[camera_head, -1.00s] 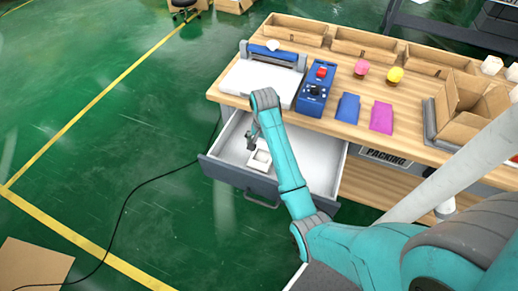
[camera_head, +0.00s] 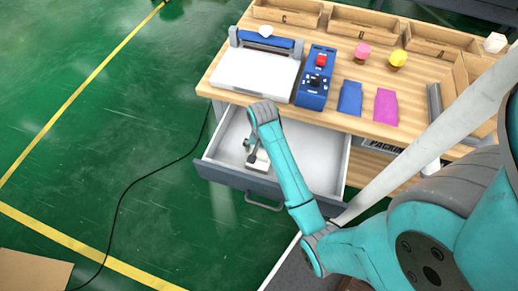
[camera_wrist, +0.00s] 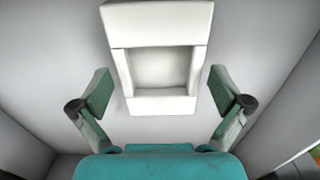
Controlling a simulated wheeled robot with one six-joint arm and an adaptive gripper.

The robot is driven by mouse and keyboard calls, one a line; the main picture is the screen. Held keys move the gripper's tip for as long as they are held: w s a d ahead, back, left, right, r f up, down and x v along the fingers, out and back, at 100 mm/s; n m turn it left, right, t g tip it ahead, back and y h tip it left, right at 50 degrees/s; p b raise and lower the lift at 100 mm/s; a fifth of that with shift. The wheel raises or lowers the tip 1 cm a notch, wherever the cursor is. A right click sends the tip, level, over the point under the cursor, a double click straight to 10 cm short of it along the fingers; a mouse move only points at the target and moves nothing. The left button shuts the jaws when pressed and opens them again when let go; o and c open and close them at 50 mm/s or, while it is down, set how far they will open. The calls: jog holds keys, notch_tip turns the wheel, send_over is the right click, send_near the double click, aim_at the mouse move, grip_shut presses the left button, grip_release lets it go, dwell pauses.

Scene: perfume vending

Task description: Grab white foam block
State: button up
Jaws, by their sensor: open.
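The white foam block (camera_wrist: 160,102) is a rectangular frame with a square recess. It lies on the pale floor of an open drawer (camera_head: 213,172), and in the head view only part of the block (camera_head: 262,163) shows beside my arm. My gripper (camera_wrist: 161,88) is open, with one green-padded finger on each side of the block's lower part in the wrist view. Gaps show between both fingers and the block. In the head view my gripper (camera_head: 250,147) is inside the drawer, partly hidden by my wrist.
The drawer's walls and grey front enclose my gripper. Above stands a wooden table (camera_head: 332,122) with a blue control box (camera_head: 314,80), a sealing machine (camera_head: 257,70), a blue pouch (camera_head: 350,98) and a pink pouch (camera_head: 386,107). A black cable (camera_head: 122,205) lies on the green floor.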

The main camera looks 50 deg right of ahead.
jog(key=shift+f, duration=0.5)
jog(key=c, duration=0.5)
jog(key=shift+c, duration=0.2)
jog(key=shift+r, duration=0.15)
